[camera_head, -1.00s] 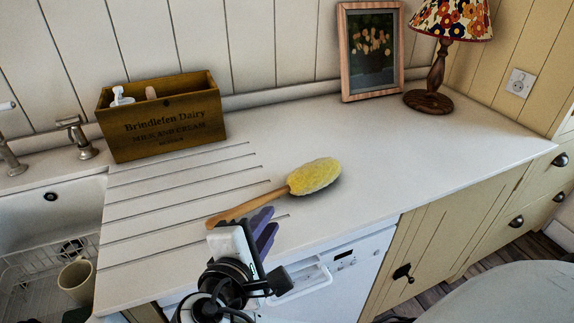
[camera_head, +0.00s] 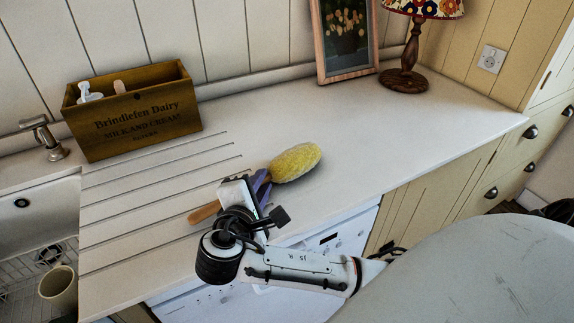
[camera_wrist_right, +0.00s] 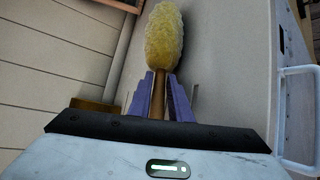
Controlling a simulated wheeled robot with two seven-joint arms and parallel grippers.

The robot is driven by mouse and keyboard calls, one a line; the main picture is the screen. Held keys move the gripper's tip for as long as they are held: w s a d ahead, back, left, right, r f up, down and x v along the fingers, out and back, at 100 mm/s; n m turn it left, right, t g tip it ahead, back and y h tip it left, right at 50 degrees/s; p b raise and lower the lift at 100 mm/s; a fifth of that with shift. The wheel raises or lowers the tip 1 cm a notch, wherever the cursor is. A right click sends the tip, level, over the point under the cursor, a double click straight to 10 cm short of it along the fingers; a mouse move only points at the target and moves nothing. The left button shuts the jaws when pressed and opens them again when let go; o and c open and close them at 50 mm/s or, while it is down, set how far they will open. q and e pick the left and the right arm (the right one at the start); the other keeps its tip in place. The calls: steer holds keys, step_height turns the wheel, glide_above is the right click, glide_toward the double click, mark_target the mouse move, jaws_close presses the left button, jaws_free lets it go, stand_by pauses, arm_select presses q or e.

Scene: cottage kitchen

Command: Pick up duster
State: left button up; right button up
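The duster (camera_head: 296,163) has a fluffy yellow head and a wooden handle. It lies on the white countertop (camera_head: 350,140), head toward the right, handle end toward the lower left. My right gripper (camera_head: 263,184) is over the handle, close to the head, and hides part of the handle. In the right wrist view the purple fingers of my right gripper (camera_wrist_right: 162,98) stand on either side of the handle, just below the head of the duster (camera_wrist_right: 163,38). I cannot tell whether they press on it. My left gripper is not in view.
A wooden dairy box (camera_head: 130,112) with bottles stands at the back left. A picture frame (camera_head: 345,42) and a lamp (camera_head: 405,76) stand at the back. The sink (camera_head: 40,215) with a mug (camera_head: 60,288) is at left. The counter right of the duster is clear.

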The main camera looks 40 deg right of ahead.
jaws_close()
